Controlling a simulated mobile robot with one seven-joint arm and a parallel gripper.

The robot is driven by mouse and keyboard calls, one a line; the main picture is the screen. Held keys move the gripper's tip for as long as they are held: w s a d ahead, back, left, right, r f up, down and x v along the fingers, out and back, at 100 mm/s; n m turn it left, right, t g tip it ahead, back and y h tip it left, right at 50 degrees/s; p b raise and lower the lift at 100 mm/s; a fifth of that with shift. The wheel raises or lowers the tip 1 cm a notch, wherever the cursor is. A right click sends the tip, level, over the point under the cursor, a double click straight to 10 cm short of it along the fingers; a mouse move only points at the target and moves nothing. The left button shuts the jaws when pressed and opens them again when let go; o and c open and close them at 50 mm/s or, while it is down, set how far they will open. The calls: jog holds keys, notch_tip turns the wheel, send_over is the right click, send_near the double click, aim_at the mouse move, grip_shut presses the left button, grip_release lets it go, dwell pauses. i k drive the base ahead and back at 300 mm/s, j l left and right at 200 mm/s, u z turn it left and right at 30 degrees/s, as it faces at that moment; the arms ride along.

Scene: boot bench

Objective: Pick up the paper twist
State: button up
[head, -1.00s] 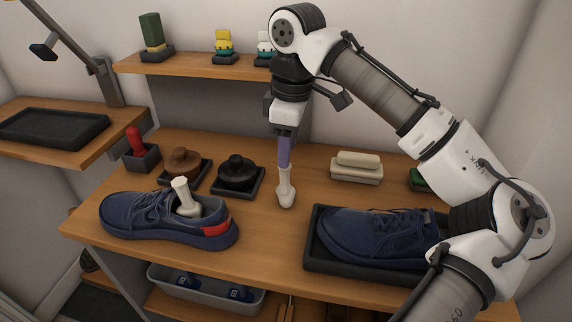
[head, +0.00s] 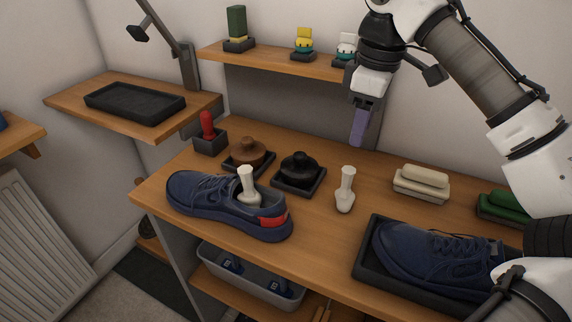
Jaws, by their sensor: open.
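A white paper twist (head: 345,190), narrow with a flared top and wider base, stands on the bench between the black round brush and the dark shoe tray. A second, similar white piece (head: 249,185) stands in the opening of the navy shoe (head: 205,195) at the left. My gripper (head: 359,130) points down above and slightly behind the bench twist, clear of it. Its purple fingers are seen nearly edge-on and the gap between them is hidden. Nothing shows held in it.
Brown (head: 249,151) and black (head: 298,168) round brushes sit in trays left of the twist. Cream blocks (head: 422,183) stand right of it. A navy shoe (head: 430,255) lies in a dark tray (head: 362,272) at front right. A shelf (head: 270,61) is behind.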

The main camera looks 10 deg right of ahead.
aim_at(252, 198)
jog(key=j+z, duration=0.35)
jog(key=k+j+z, duration=0.1)
jog(key=j+z, duration=0.25)
jog(key=k+j+z, duration=0.1)
jog(key=z, duration=0.25)
jog(key=j, duration=0.1)
